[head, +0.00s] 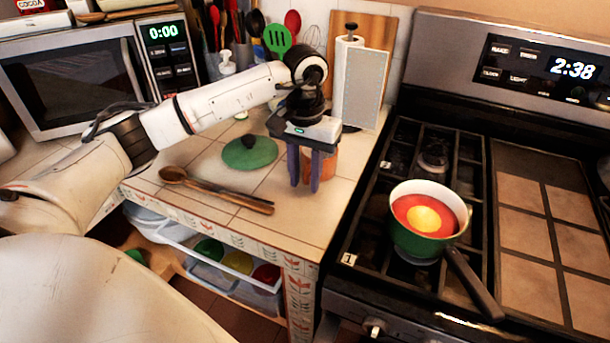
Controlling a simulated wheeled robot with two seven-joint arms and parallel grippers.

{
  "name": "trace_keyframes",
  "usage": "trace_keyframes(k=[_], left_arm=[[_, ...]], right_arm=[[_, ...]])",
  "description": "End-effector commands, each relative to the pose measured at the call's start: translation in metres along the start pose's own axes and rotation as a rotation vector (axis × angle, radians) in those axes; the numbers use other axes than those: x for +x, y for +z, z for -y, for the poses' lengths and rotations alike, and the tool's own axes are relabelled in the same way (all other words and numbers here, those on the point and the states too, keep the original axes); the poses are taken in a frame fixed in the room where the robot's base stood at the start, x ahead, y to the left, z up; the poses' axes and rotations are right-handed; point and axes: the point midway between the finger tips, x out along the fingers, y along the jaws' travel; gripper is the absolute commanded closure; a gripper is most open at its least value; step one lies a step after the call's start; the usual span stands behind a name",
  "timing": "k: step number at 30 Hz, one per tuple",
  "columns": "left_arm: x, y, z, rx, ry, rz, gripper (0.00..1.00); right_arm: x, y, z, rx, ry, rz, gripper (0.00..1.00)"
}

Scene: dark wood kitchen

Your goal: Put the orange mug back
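The orange mug (329,167) stands on the tiled counter near its right edge, partly hidden behind my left gripper. My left gripper (304,187) points down with its two purple fingers apart. One finger is in front of the mug's left part and the other is just to the left of it. I cannot tell if they touch the mug. My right gripper is not in view.
A green lid (250,153) and wooden utensils (215,191) lie on the counter to the left. A paper towel holder (346,80) and a grater (364,88) stand behind. A pot (424,221) with red and yellow contents sits on the stove, handle toward the front.

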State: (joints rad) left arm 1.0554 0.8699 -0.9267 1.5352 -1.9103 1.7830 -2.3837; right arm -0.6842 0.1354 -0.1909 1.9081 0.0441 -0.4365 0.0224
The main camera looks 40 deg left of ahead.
Motion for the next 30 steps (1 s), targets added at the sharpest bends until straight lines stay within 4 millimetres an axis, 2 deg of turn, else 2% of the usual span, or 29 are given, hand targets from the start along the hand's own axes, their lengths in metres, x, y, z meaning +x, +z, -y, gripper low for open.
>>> trace_keyframes(k=[7, 11, 24, 30], left_arm=[[-0.002, 0.000, 0.000, 0.000, 0.000, 0.000, 0.73], [-0.011, -0.001, 0.000, 0.000, 0.001, -0.003, 0.73], [-0.100, -0.001, 0.000, -0.001, 0.002, -0.003, 0.73], [-0.121, -0.001, 0.000, -0.001, 0.000, -0.001, 0.73]], right_arm=[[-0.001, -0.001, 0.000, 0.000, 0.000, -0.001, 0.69], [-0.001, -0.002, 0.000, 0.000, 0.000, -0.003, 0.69], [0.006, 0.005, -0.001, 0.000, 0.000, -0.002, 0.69], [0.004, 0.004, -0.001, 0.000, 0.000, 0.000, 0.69]])
